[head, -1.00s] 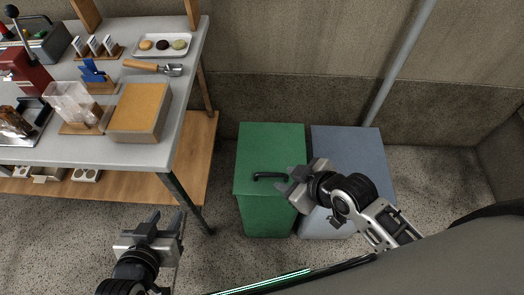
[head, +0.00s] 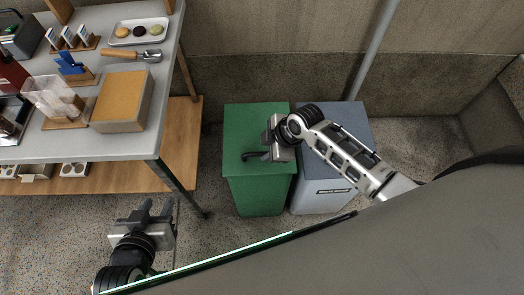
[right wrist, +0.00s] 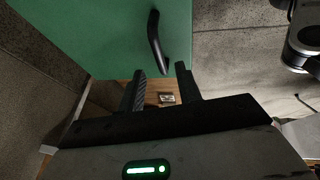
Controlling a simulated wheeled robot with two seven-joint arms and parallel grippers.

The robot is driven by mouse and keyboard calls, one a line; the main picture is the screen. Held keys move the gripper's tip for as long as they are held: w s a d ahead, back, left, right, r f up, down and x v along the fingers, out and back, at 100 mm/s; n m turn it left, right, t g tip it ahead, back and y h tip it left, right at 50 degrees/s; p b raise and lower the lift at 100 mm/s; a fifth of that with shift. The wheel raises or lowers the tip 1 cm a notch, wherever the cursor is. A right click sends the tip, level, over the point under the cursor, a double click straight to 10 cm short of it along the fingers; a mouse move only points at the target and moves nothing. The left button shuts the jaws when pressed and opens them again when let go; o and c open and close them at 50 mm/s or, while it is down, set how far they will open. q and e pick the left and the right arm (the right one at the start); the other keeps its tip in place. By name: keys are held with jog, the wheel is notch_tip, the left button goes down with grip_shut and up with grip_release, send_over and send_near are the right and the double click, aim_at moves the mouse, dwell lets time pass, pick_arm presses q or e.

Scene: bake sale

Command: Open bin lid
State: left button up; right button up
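The green bin (head: 258,195) stands on the floor right of the table, with its green lid (head: 245,125) shut. A black bar handle (head: 250,156) sits on the lid near its front edge. My right gripper (head: 269,138) is over the lid, close to the handle. In the right wrist view, the two fingers of my right gripper (right wrist: 160,78) are apart, and the handle (right wrist: 155,42) lies just ahead of the gap between them. Whether a finger touches it I cannot tell. My left gripper (head: 157,210) is open and empty, low at the front left.
A blue-grey bin (head: 325,195) stands right against the green one, under my right arm. A wall and a pipe (head: 370,55) are behind the bins.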

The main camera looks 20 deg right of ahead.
aim_at(259, 153)
jog(key=x, duration=0.2)
jog(key=shift+w+a+f, duration=0.1)
jog(key=shift+a+f, duration=0.05)
jog(key=shift+f, duration=0.2)
jog(key=shift+w+a+f+b, duration=0.2)
jog(key=shift+f+b, duration=0.15)
jog(key=shift+f, duration=0.1)
grip_shut()
jog(key=shift+r, duration=0.1)
